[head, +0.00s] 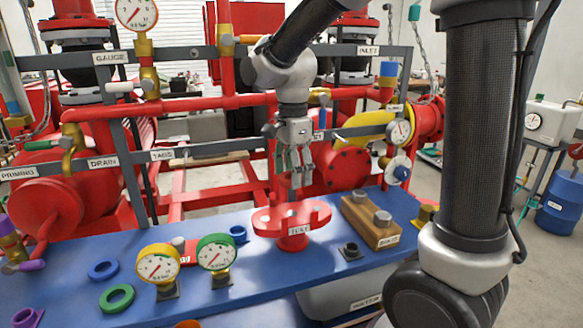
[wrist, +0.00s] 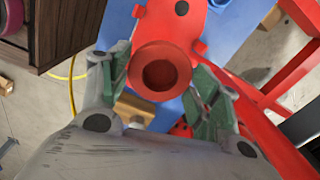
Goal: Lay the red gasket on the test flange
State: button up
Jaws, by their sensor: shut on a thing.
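The red gasket (wrist: 160,49) shows in the wrist view as a red ring between my two fingers, which have green pads. My gripper (head: 297,184) is shut on it and points down over the bench. In the head view the gasket is hard to make out against the other red parts. The red test flange (head: 293,242), labelled TEST, stands on the blue bench just below my fingertips. Part of a red plate with a dark hole, apparently the flange, shows behind the gasket in the wrist view (wrist: 172,20). I cannot tell the exact gap between gasket and flange.
A wooden block (head: 371,222) with metal studs stands right of the flange. Yellow (head: 158,265) and green (head: 216,254) gauges stand to its front left. A green ring (head: 117,299) and a blue ring (head: 103,270) lie further left. Red pipework (head: 200,104) runs behind the bench.

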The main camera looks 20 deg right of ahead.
send_over(292, 213)
jog(key=shift+s+f, duration=0.1)
jog(key=shift+f, duration=2.3)
jog(key=shift+f, duration=2.2)
jog(key=o, duration=1.1)
